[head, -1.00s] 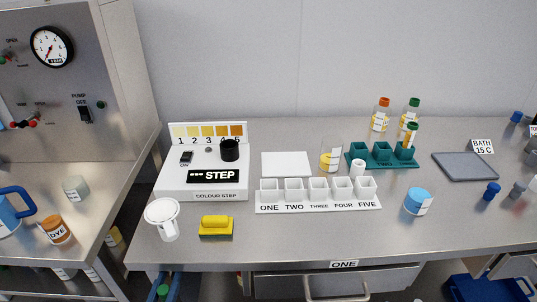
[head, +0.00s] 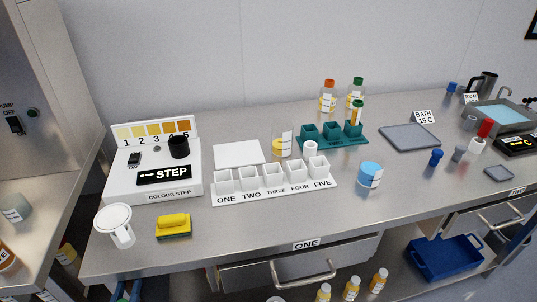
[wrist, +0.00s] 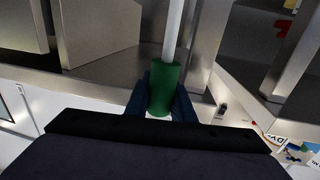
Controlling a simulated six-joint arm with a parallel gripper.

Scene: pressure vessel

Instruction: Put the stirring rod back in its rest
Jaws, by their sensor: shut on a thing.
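In the wrist view my gripper (wrist: 160,108) is shut on the green handle of the stirring rod (wrist: 164,88). The rod's pale grey shaft (wrist: 173,30) runs from the handle to the top edge of the picture. Dark blue fingers sit on both sides of the handle. Steel furniture panels show behind the rod, and I cannot tell how far away they are. I cannot make out my gripper or the rod for sure in the head view. I cannot identify the rod's rest in either view.
The steel bench (head: 270,225) carries a colour-step unit (head: 150,190), a white pad (head: 238,154), a row of white cups (head: 275,187), a teal rack (head: 335,142), a white jug (head: 115,225) and a sponge (head: 173,226). A water bath (head: 502,117) stands far right. Bare steel lies along the front.

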